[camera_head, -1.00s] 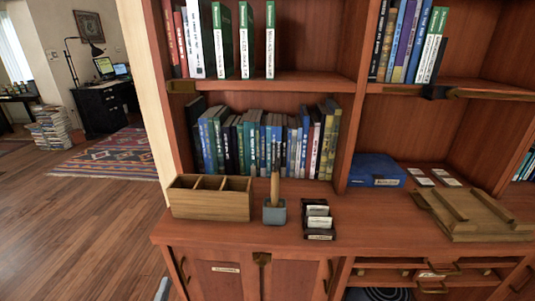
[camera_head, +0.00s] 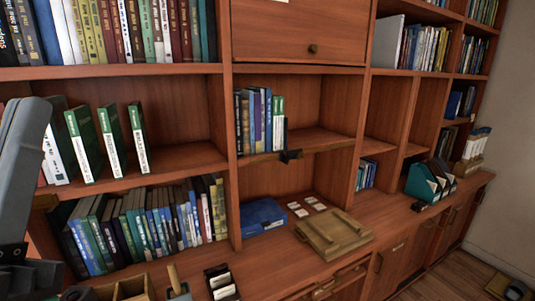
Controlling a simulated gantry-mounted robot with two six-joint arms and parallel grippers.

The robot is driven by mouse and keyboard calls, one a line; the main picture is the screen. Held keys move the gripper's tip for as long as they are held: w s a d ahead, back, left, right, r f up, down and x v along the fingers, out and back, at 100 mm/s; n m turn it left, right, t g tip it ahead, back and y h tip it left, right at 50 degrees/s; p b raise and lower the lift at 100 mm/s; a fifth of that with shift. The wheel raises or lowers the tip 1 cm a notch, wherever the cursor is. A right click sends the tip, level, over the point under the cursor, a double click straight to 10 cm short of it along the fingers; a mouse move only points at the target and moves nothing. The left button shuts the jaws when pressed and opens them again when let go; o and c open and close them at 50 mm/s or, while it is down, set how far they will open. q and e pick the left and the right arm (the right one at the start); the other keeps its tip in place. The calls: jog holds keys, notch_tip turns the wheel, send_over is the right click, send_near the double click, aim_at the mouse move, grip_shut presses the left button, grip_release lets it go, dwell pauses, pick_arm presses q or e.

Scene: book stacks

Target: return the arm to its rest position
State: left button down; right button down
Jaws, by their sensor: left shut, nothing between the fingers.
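My left arm comes in at the left edge of the head view, in front of the bookcase. Its dark left gripper (camera_head: 42,276) is low in the bottom left corner, near the wooden divided box (camera_head: 132,288). The gripper is shut and I see nothing held in it. The picture edge cuts off part of it. My right gripper is not in view.
The bookcase has books on several shelves, including spaced green-and-white books (camera_head: 111,140). On the counter are a pen cup (camera_head: 178,290), a black card holder (camera_head: 221,283), a blue box (camera_head: 263,215), a wooden tray (camera_head: 334,234) and a teal file holder (camera_head: 424,181).

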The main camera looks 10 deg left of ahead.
pick_arm(q)
jog(key=w+d+r+m+h+p, duration=0.15)
jog(key=r+h+p, duration=0.25)
jog(key=r+p, duration=1.45)
jog(key=d+r+m+h+p, duration=0.2)
jog(key=r+m+h+p, duration=0.1)
jog(key=r+p, duration=1.6)
notch_tip(320, 180, down, 53)
jog(key=b, duration=5)
jog(key=shift+a+g+b, duration=0.15)
jog(key=shift+g+b, duration=0.25)
jog(key=shift+w+n, duration=0.1)
jog(key=shift+n, duration=0.25)
